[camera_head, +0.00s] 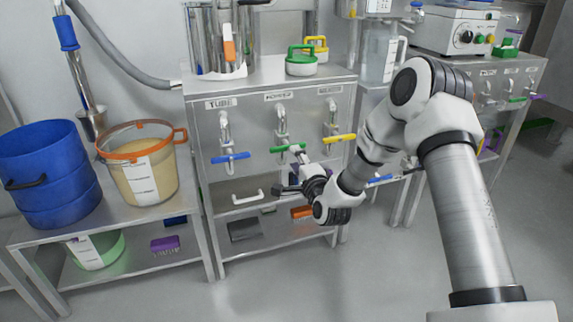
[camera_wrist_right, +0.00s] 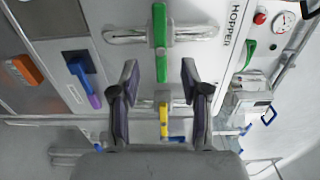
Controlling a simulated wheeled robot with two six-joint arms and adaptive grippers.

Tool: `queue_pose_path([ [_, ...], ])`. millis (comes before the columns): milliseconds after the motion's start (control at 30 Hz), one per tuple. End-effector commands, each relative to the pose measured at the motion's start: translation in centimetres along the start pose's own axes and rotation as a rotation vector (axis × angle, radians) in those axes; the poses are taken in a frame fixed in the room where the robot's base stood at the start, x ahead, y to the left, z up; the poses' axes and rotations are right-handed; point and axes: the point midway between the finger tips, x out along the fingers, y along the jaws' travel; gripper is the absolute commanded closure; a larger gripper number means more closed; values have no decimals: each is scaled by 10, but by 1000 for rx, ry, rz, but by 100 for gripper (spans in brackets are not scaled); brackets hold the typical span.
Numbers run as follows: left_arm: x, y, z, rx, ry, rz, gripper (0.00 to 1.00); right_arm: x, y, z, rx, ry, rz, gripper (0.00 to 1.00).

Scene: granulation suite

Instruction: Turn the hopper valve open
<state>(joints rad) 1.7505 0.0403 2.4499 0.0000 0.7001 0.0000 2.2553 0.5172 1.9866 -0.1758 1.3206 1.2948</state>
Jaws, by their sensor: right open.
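The hopper valve's green handle (camera_head: 288,148) lies level on the front panel of the steel cabinet, below the middle label. In the right wrist view the green handle (camera_wrist_right: 160,40) is seen close, beside the label HOPPER (camera_wrist_right: 233,24). My right gripper (camera_head: 292,173) is in front of the panel at this handle. Its two fingers stand apart in the right wrist view (camera_wrist_right: 157,84), with one end of the green handle showing between their tips. Whether they touch it I cannot tell. My left gripper is not in view.
A blue handle (camera_head: 230,157) is left of the green one, and a yellow handle (camera_head: 339,138) is right of it. A blue bin (camera_head: 48,170) and an orange-rimmed tub (camera_head: 150,178) stand on the left bench. The floor in front is clear.

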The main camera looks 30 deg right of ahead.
Motion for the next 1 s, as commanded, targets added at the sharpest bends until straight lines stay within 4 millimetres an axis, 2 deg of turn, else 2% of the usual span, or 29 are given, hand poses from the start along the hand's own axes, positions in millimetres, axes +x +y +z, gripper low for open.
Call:
queue_pose_path([
  [333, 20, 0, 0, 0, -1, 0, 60, 61, 1, 1, -3, -1, 0, 54],
  [467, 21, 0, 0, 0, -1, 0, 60, 70, 0, 1, -2, -1, 2, 54],
  [667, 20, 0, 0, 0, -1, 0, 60, 71, -1, 1, -2, -1, 4, 54],
  [700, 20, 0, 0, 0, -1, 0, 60, 71, -1, 1, -2, -1, 4, 68],
  [800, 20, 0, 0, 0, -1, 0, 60, 70, -1, 1, -2, -1, 4, 100],
  [1000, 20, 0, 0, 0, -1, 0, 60, 70, -1, 1, -3, -1, 4, 100],
])
